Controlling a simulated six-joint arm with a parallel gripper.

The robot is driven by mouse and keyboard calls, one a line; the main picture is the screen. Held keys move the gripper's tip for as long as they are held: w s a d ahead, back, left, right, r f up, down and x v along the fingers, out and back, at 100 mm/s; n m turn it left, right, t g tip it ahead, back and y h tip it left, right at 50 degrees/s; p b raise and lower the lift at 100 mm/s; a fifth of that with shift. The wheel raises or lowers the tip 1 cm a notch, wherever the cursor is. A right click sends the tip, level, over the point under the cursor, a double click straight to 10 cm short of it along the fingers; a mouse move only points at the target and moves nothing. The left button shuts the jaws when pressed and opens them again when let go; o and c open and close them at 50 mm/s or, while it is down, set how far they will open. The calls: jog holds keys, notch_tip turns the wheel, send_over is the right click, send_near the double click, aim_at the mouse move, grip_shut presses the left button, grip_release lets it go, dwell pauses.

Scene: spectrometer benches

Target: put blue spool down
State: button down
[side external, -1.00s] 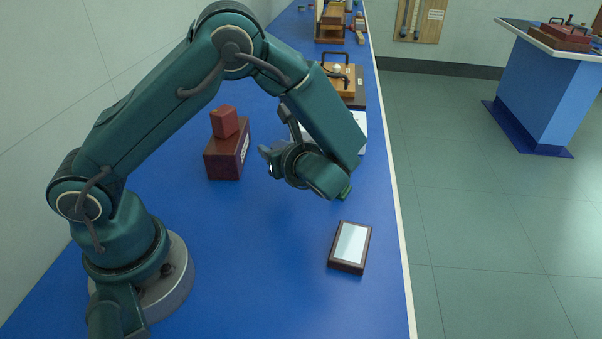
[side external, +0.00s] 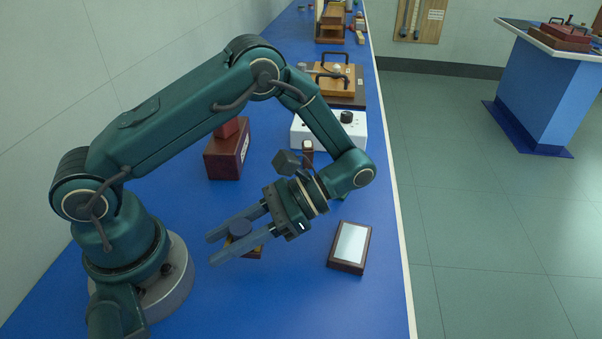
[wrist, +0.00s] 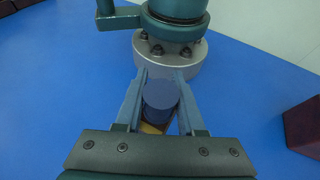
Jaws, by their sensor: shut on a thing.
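The blue spool (side external: 240,228) is between the two long fingers of my gripper (side external: 214,250), which is shut on it. The wrist view also shows the spool (wrist: 161,94) from above, as a round blue top between the fingertips of my gripper (wrist: 160,92). A yellow-brown part with a dark edge shows below the blue top in both views. The fingers hide much of the spool's lower side. I cannot tell whether its underside touches the blue bench (side external: 215,300).
A dark framed panel (side external: 350,245) lies right of the gripper. A dark red box (side external: 226,157) with a smaller block on top stands behind left. A small brown upright piece (side external: 307,150) and a white box (side external: 345,132) are farther back.

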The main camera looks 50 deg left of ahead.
jog(key=d+n+h, duration=0.2)
jog(key=h, duration=0.1)
jog(key=d+r+n+h, duration=0.1)
jog(key=d+n+h, duration=0.2)
jog(key=shift+d+r, duration=0.15)
jog(key=w+d+r+n+t+h, duration=0.3)
jog(key=w+n+t+h, duration=0.1)
jog(key=w+n+h, duration=0.15)
jog(key=w+d+r+n+t+h, duration=0.2)
jog(key=w+n+t+h, duration=0.3)
jog(key=w+n, duration=0.15)
jog(key=shift+n, duration=0.3)
jog(key=x, duration=0.4)
jog(key=s+x, duration=0.1)
jog(key=x, duration=0.4)
jog(key=a+f+x, duration=0.1)
jog(key=x, duration=0.3)
jog(key=shift+s+d+f, duration=0.1)
jog(key=shift+s+f, duration=0.05)
jog(key=shift+s, duration=0.15)
jog(key=shift+f, duration=1.95)
jog(key=shift+f, duration=0.1)
jog(key=c, duration=0.5)
grip_release()
